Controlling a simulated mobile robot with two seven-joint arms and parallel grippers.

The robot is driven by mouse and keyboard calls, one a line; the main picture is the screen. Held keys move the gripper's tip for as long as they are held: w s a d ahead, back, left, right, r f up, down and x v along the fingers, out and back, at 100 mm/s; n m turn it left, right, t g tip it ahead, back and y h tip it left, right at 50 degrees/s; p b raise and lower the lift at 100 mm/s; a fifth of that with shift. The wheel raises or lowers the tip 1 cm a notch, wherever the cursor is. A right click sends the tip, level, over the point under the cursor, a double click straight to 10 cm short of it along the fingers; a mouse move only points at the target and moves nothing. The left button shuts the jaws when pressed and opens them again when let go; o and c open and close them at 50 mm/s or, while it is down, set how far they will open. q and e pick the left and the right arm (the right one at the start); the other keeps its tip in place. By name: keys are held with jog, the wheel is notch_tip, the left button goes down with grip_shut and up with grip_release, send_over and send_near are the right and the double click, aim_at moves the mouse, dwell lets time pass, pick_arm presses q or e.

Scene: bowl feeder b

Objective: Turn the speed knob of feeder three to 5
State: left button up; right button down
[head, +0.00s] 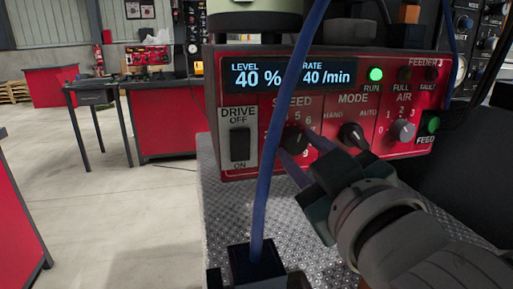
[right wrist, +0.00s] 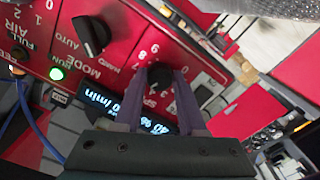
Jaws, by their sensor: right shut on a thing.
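The display (head: 288,76) reads level 40 % and rate 40 /min. My left gripper is not in view.
A blue cable (head: 267,165) hangs in front of the panel, left of the knob. The drive switch (head: 240,144) is at left.

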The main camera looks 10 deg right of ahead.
jog(key=shift+c, duration=2.4)
grip_release()
jog(key=s, duration=1)
jog(key=shift+d, duration=0.2)
